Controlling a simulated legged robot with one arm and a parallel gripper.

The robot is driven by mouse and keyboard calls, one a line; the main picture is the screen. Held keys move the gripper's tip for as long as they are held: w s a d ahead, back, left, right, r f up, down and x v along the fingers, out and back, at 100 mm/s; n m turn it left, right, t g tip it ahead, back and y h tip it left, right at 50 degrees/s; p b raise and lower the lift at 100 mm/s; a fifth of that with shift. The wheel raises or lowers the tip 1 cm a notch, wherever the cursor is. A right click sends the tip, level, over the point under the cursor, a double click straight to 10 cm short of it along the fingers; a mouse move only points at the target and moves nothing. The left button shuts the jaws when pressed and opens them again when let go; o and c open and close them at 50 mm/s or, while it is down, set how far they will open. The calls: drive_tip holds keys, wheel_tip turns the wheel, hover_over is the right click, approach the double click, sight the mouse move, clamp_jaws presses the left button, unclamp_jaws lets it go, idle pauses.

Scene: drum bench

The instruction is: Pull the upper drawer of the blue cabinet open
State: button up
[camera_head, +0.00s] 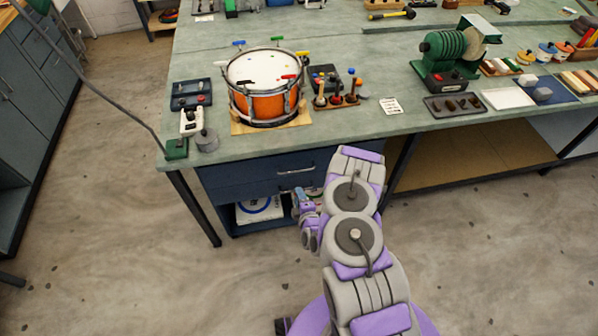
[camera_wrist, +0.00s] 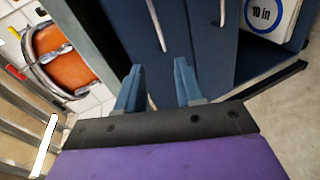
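The blue cabinet (camera_head: 222,180) stands under the bench's left part. Its upper drawer (camera_head: 250,168) looks shut and has a pale bar handle (camera_head: 296,171). The lower drawer's handle shows below it. My gripper (camera_head: 299,198) is in front of the cabinet's right side, partly hidden by my arm in the head view. In the wrist view, my gripper (camera_wrist: 157,88) has its two blue fingers apart, pointing at the dark blue drawer fronts. A pale bar handle (camera_wrist: 156,24) lies beyond the fingertips, roughly in line with the gap. I see no grasp on it.
An orange drum (camera_head: 264,104) stands on the bench (camera_head: 350,128) above the cabinet. An open bay below the drawers holds a white item marked "10 in" (camera_wrist: 268,14). A bench leg (camera_head: 193,208) stands left of the cabinet. The floor in front is clear.

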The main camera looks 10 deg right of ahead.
drive_tip(key=s+d+f+t+h, duration=0.1)
drive_tip(key=s+d, duration=0.2)
drive_tip(key=b+x, duration=0.7)
drive_tip(key=x, duration=1)
drive_tip(key=shift+w+n, duration=0.2)
drive_tip(key=shift+n, duration=0.1)
drive_tip(key=shift+f, duration=0.1)
clamp_jaws()
idle(0.5)
